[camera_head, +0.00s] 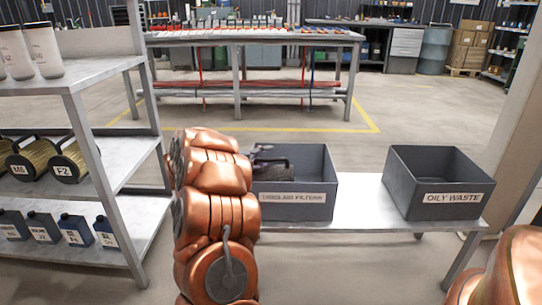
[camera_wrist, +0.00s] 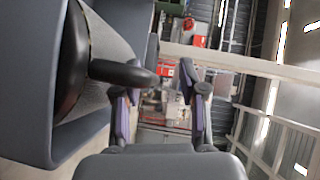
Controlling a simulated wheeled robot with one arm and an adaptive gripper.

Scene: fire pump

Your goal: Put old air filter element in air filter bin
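The old air filter element (camera_wrist: 92,103) shows at the left of the wrist view, with a dark round end, a grey pleated side and a black handle (camera_wrist: 122,72). It lies inside the grey air filter bin (camera_head: 293,199), whose wall (camera_wrist: 28,80) surrounds it in the wrist view. My gripper (camera_wrist: 158,88) has its two fingers apart with a clear gap between them. The handle sticks out beside the left finger and overlaps it in the picture; contact cannot be told. In the head view, dark parts show at the bin's left, partly hidden by my copper arm.
The oily waste bin (camera_head: 438,184) stands at the right of the same low bench (camera_head: 362,205), with free bench between the bins. A long worktable (camera_head: 255,40) stands behind, across open floor.

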